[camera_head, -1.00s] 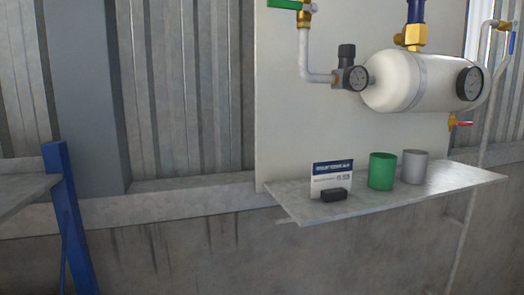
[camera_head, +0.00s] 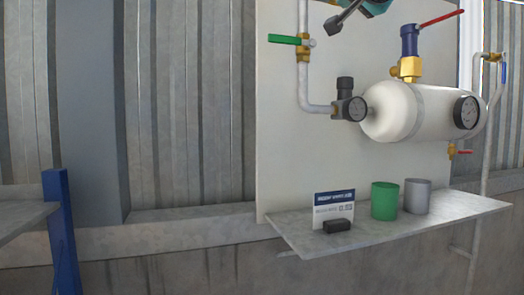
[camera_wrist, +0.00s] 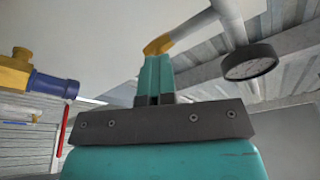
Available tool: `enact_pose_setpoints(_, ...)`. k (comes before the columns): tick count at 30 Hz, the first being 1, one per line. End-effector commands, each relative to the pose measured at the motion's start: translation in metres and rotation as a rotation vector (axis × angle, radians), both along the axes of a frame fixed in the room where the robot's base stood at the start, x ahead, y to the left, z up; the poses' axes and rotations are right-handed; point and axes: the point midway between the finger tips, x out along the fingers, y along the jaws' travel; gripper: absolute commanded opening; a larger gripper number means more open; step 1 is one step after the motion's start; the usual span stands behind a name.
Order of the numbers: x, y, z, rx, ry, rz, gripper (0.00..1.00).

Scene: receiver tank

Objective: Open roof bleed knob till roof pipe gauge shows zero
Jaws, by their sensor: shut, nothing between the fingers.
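In the wrist view my gripper (camera_wrist: 157,62) has its teal fingers shut together, pointing up. Their tips overlap the lower end of a yellow fitting (camera_wrist: 160,45) on a pale roof pipe (camera_wrist: 195,25); I cannot tell whether they touch it. A round dark-rimmed gauge (camera_wrist: 250,63) hangs to the right of the fingers; its reading is too small to tell. I cannot make out a separate bleed knob; the fingers may hide it. In the head view only a teal and dark part of my arm shows at the top edge.
A white tank (camera_head: 425,110) has gauges at both ends and a blue valve (camera_head: 409,42) with a red lever. A green-handled valve (camera_head: 285,39) is on the left pipe. Below, a shelf (camera_head: 390,232) bears a sign (camera_head: 333,208), a green cup (camera_head: 384,200) and a grey cup (camera_head: 417,196).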

Motion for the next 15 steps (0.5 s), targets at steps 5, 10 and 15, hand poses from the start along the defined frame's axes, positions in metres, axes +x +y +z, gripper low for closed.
enact_pose_setpoints(5, 0.0078, -0.0079, -0.0090, 0.002, 0.015, -0.014, 0.00)
enact_pose_setpoints(10, 0.0092, -0.0109, -0.0100, 0.002, 0.018, -0.012, 0.00)
enact_pose_setpoints(15, 0.0097, -0.0122, -0.0104, 0.001, 0.019, -0.012, 0.00)
